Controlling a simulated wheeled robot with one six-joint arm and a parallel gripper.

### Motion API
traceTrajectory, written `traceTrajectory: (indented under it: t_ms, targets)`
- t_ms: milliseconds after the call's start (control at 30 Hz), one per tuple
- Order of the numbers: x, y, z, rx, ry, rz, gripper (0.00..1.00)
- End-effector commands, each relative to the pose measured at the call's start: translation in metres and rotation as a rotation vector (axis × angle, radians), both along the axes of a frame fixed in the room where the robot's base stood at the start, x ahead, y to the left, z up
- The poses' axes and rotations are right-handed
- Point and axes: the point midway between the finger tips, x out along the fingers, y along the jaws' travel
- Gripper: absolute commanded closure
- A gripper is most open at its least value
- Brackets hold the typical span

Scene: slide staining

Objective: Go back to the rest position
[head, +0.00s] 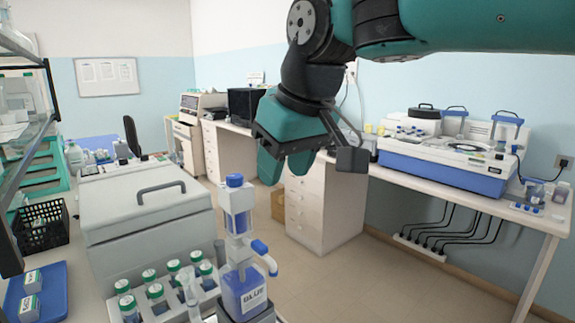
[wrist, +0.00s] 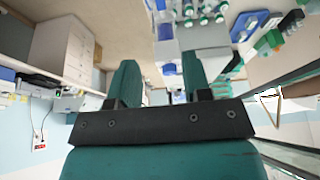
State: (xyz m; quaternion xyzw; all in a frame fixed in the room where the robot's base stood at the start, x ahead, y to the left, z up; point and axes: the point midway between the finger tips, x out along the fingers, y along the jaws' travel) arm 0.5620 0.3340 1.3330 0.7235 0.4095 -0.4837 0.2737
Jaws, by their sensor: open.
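My gripper (head: 311,165) hangs from my teal arm in the upper middle of the head view, out over the floor and above the benches. In the wrist view my gripper (wrist: 160,82) shows its two teal fingers apart, with nothing between them. The wrist view is turned over, with the floor toward the top. In the head view the gripper is apart from everything around it.
A bottle labelled BLUE (head: 243,290) stands at the front, near a rack of green-capped bottles (head: 165,305). A grey lidded box (head: 145,215) is behind them. A blue-white machine (head: 445,165) stands on the right bench. The floor (head: 345,275) between is clear.

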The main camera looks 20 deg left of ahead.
Motion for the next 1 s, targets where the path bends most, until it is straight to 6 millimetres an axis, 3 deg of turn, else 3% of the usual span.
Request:
traceTrajectory:
  t_ms: [267, 367, 467, 567, 700, 800, 900, 1000]
  targets:
    - [0.000, -0.001, 0.000, 0.000, 0.001, -0.002, 0.55]
    - [0.003, -0.017, -0.003, -0.005, 0.009, -0.016, 0.55]
    - [0.004, -0.058, -0.012, -0.015, 0.036, -0.051, 0.55]
    - [-0.005, -0.115, -0.027, -0.022, 0.080, -0.103, 0.55]
    - [-0.041, -0.193, -0.058, -0.012, 0.159, -0.183, 0.55]
    - [-0.077, -0.236, -0.082, 0.007, 0.216, -0.240, 0.55]
    - [-0.113, -0.264, -0.103, 0.031, 0.269, -0.289, 0.55]
    - [-0.140, -0.280, -0.119, 0.051, 0.306, -0.325, 0.55]
